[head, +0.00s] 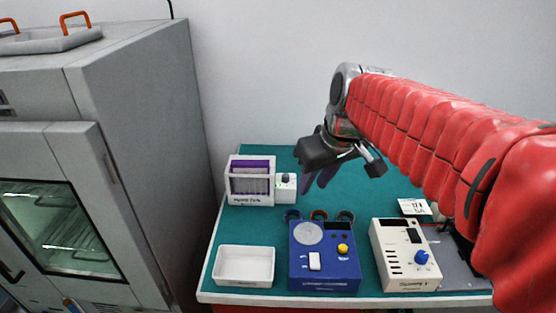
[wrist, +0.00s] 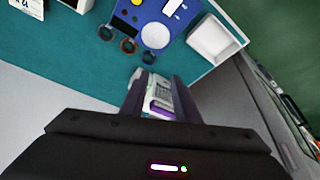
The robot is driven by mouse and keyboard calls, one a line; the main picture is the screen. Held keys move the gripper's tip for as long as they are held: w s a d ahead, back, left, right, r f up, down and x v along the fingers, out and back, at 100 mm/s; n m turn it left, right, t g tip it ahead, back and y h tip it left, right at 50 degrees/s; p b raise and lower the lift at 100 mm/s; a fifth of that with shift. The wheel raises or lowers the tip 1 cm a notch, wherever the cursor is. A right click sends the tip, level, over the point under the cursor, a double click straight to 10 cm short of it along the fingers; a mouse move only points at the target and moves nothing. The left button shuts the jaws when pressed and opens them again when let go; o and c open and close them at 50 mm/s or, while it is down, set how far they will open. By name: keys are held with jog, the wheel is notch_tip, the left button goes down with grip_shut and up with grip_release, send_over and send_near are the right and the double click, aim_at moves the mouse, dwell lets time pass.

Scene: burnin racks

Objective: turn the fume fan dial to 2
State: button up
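A white slatted unit with a purple top (head: 250,185) stands at the back left of the teal bench top. A small white box with a dark round knob (head: 285,184) adjoins its right side; this may be the fume fan dial, but the lettering is too small to read and the setting cannot be told. My gripper (head: 319,181) is above the bench, just right of this box, fingers pointing down and apart from it. In the wrist view my gripper (wrist: 158,79) is open, with part of the white and purple unit (wrist: 160,98) showing beyond and between its fingers.
A blue box with a yellow knob (head: 342,248), a cream box with a blue knob (head: 421,257) and an empty white tray (head: 245,265) line the front. Several dark rings (head: 319,215) lie behind the blue box. A grey cabinet (head: 150,140) stands left.

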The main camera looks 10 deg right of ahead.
jog(key=w+d+n+y, duration=0.1)
jog(key=w+n, duration=0.1)
jog(key=w, duration=1.1)
jog(key=n+g+y, duration=0.1)
jog(key=n, duration=0.2)
send_near(286, 175)
jog(key=v, duration=0.5)
jog(key=shift+d+r, duration=0.1)
jog(key=shift+r, duration=0.15)
jog(key=shift+f, duration=0.1)
jog(key=x, duration=1.3)
jog(key=shift+f, duration=0.3)
jog(key=shift+c, duration=0.5)
grip_shut()
